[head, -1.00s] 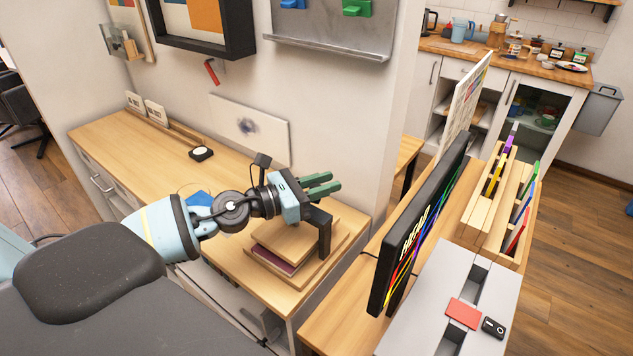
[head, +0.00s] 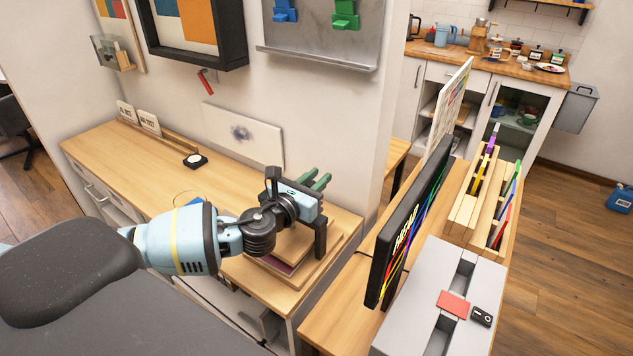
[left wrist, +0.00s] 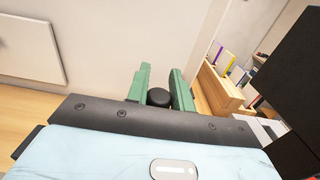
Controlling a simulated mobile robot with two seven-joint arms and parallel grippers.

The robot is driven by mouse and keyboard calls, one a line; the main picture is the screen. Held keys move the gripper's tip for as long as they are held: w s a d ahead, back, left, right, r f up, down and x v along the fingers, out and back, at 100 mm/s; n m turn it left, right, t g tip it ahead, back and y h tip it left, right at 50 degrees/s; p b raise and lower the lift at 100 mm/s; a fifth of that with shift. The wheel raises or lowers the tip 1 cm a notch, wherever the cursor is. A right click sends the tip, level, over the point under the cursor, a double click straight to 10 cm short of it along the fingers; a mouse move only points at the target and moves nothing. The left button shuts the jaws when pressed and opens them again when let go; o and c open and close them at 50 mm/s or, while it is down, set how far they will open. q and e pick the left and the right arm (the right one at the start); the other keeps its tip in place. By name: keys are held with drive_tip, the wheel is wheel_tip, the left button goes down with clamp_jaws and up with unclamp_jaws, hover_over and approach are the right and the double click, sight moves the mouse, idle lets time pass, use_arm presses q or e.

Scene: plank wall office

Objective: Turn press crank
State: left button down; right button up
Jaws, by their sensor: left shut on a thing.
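The press stands on the right end of the wooden desk. It has stacked wooden boards (head: 303,269) with a dark reddish layer between them, and a black upright frame (head: 320,240). My left gripper (head: 318,179) is above the press, its green fingers pointing toward the wall. In the left wrist view, the round black knob (left wrist: 158,97) of the crank sits between the green fingers of the left gripper (left wrist: 160,86), which are shut on it. The rest of the crank is hidden behind my gripper. My right gripper is not in view.
A dark monitor (head: 405,232) stands right of the press on another desk, beside a grey box (head: 425,285) and a wooden pen rack (head: 470,210). A white panel (head: 243,135) leans on the wall behind. The desk's left part (head: 140,160) is mostly clear.

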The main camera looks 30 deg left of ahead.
sight(308, 184)
use_arm(q)
drive_tip(key=shift+w+a+n+y, duration=0.15)
drive_tip(key=shift+a+n+y, duration=0.1)
drive_tip(key=shift+n+y, duration=0.25)
drive_tip(key=shift+y, duration=0.3)
drive_tip(key=c, duration=1.2)
unclamp_jaws()
drive_tip(key=shift+c, duration=0.2)
drive_tip(key=s, duration=0.7)
drive_tip(key=shift+s, duration=0.35)
